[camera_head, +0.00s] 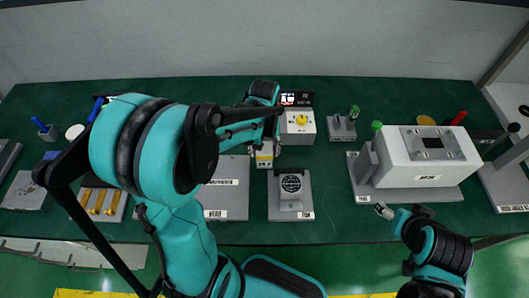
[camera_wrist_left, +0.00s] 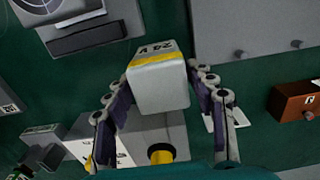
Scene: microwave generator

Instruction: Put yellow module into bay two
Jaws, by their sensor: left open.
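The yellow module is a white block with a yellow stripe and a "24 V" label; it stands between my left gripper's fingers in the left wrist view (camera_wrist_left: 160,85). In the head view the module (camera_head: 264,158) shows just below my left gripper (camera_head: 264,138). The gripper is open, with a finger on each side of the block; the wrist view does not clearly show contact. My right gripper (camera_head: 388,211) is at the table's front edge, far from the module, and its jaws are too small to read. I cannot tell which place is bay two.
A white box with a yellow knob (camera_head: 302,124) stands right of my left gripper. A grey stand with a round emblem (camera_head: 291,205) is in front. A large white housing with a dark opening (camera_head: 450,172) stands at the right. My left arm hides much of the left side.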

